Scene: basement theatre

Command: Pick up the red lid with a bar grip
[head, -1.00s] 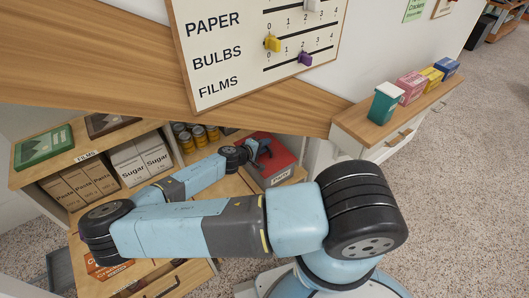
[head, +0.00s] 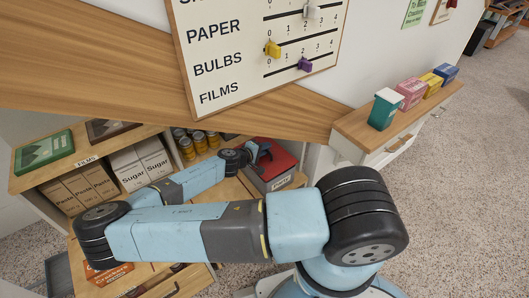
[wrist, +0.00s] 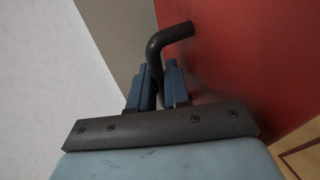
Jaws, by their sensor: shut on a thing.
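The red lid (head: 283,160) sits on a light box (head: 277,181) with a label that seems to read "Party", right of the cans in the head view. My gripper (head: 262,155) is at the lid's left part, small and partly hidden by my wrist. In the wrist view the lid (wrist: 245,65) is a large red surface on the right. A dark bent bar grip (wrist: 168,38) rises from it. The blue fingers of my gripper (wrist: 159,85) are shut on the bar, one on each side. I cannot tell any gap between lid and box.
Shelves to the left hold sugar packs (head: 140,165), pasta boxes (head: 85,185) and cans (head: 197,142). A sloping wooden panel (head: 130,65) crosses above my arm. A side cabinet (head: 395,125) carries several small boxes. Open speckled floor (head: 470,200) lies to the right.

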